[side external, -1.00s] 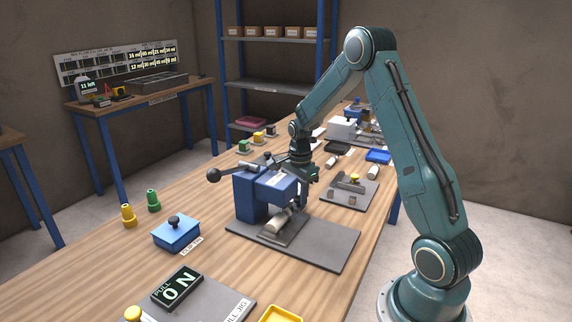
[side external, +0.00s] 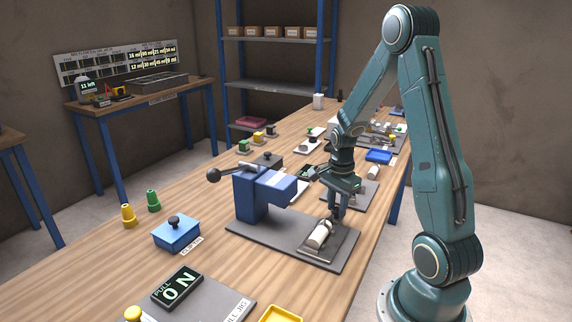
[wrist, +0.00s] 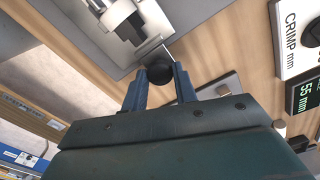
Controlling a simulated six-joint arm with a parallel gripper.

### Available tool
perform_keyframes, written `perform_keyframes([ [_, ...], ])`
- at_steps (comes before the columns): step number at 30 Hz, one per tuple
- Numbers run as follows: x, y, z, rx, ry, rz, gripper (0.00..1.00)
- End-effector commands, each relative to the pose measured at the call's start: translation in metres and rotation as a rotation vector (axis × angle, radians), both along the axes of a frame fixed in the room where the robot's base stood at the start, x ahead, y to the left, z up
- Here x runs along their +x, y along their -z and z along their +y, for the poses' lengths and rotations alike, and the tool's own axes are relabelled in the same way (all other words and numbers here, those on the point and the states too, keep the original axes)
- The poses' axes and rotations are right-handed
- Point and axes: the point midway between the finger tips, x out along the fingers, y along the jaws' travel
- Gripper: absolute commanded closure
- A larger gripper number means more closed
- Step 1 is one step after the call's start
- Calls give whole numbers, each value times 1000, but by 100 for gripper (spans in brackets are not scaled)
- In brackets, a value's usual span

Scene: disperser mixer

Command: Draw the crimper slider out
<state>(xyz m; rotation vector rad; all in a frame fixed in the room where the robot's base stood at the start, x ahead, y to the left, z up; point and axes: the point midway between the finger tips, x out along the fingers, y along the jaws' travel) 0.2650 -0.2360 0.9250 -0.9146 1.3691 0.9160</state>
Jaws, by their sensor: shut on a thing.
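The blue crimper (side external: 252,195), with a black-knobbed lever, stands on a grey base plate (side external: 268,232). Its slider (side external: 318,251) lies at the plate's right end, clear of the crimper head, and carries a pale cylinder (side external: 319,236). The cylinder and its holder also show at the top of the wrist view (wrist: 122,18). My gripper (side external: 337,213) is low at the slider's far right side. In the wrist view, my gripper (wrist: 160,75) is shut on the slider's black round knob (wrist: 159,74). The fingers partly hide the knob.
A blue box with a knob (side external: 176,233) and the pull jig with its display (side external: 178,288) are at the front left. A blue tray (side external: 379,156) lies behind my gripper. A crimp panel (wrist: 298,35) shows in the wrist view. The bench's right edge is close.

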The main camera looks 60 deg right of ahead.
Motion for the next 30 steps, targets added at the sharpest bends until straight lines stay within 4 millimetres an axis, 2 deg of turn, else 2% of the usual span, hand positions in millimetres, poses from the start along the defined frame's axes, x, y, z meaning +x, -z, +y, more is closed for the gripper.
perform_keyframes([
  [10,-7,0,0,-1,4,7,100],
  [11,-7,0,0,-1,4,8,70],
  [14,-7,0,0,0,4,8,50],
  [25,-5,-1,0,-1,1,1,50],
  [30,-4,-8,0,-3,1,-1,50],
])
